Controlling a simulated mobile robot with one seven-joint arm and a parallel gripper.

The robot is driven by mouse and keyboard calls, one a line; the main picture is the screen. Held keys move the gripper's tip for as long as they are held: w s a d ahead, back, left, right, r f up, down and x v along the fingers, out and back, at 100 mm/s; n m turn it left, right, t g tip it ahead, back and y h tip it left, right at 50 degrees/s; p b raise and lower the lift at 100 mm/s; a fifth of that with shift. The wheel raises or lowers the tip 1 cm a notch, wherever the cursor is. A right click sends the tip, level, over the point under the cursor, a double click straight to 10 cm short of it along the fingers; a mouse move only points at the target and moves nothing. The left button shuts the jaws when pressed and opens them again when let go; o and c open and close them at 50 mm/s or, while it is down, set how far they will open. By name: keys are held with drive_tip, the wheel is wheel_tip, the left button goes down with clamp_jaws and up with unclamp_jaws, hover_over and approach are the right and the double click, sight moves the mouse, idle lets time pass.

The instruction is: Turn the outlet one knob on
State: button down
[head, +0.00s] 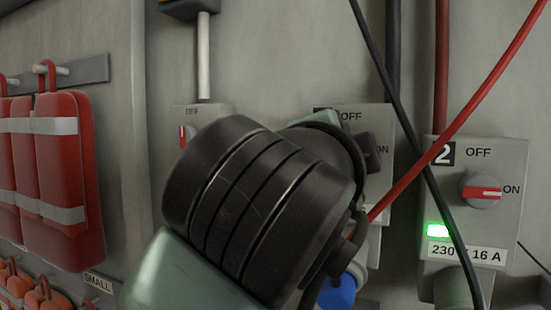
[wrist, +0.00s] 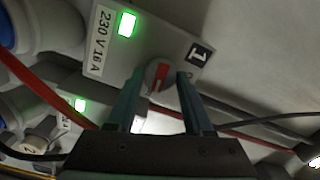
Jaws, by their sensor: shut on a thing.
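Outlet one's grey box (wrist: 138,49) fills the upper middle of the wrist view, with a number 1 plate and a lit green lamp (wrist: 127,23). Its round knob (wrist: 158,76) has a red stripe running nearly up and down in the picture, across the box towards its ON side. My gripper (wrist: 156,78) is shut on this knob, one finger on each side. In the head view the box (head: 378,190) shows OFF and ON lettering, but my dark wrist covers much of it and hides the knob.
Outlet two's box (head: 510,225) stands to the right, its knob (head: 481,188) pointing to ON and its lamp lit. A red cable (head: 455,135) and a black cable (head: 405,130) cross in front. Red bags (head: 60,150) hang at the left.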

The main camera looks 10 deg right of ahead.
drive_tip(key=shift+f+m, duration=0.1)
drive_tip(key=shift+m, duration=0.6)
drive_tip(key=shift+c, duration=1.5)
unclamp_jaws()
drive_tip(key=shift+s, duration=0.1)
